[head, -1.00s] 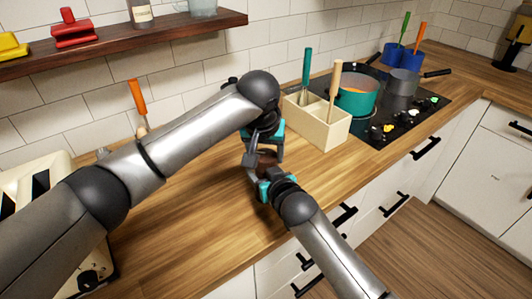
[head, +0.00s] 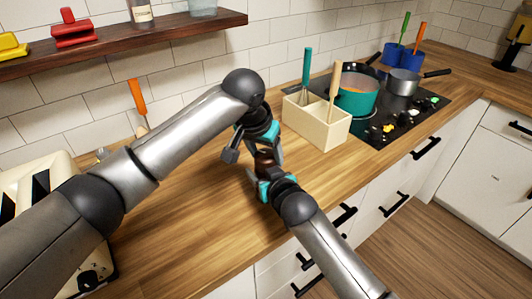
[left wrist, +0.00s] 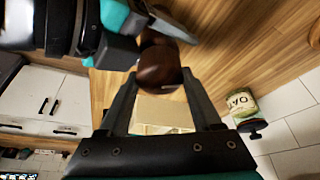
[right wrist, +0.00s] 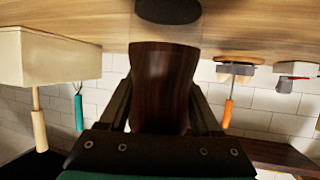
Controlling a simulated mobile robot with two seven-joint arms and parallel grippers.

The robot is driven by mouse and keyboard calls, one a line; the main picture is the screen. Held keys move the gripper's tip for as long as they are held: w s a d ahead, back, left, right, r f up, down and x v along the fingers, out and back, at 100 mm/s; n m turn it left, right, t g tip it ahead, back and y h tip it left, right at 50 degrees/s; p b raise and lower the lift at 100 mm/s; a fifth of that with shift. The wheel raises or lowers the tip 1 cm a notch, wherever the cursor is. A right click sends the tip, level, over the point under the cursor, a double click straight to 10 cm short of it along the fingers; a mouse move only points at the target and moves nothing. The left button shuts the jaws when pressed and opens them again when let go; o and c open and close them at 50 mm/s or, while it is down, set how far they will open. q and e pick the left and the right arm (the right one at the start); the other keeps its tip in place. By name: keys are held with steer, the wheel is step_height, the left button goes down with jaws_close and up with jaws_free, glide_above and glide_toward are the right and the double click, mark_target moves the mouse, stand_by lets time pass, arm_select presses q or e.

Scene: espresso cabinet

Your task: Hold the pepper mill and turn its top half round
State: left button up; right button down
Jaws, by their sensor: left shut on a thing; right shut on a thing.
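The pepper mill (head: 264,160) is dark brown wood and mostly hidden between my two grippers in the head view. My left gripper (head: 265,148) is shut on its top half; the left wrist view shows the rounded brown top (left wrist: 158,67) between the fingers. My right gripper (head: 263,172) is shut on the lower body, seen as a dark wooden body (right wrist: 164,85) between the fingers in the right wrist view. The mill appears to be held above the counter, with a dark oval like a shadow (right wrist: 168,9) on the wood beyond its end.
The wooden counter (head: 185,225) is clear around the grippers. A cream utensil box (head: 318,128) stands close by on the right, with the stove and a teal pot (head: 357,98) beyond. A toaster (head: 38,180) is at the left; a shelf (head: 120,45) hangs above.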

arm_select(q)
steer(key=o, duration=1.4)
steer(key=v, duration=1.2)
steer(key=shift+r, duration=0.1)
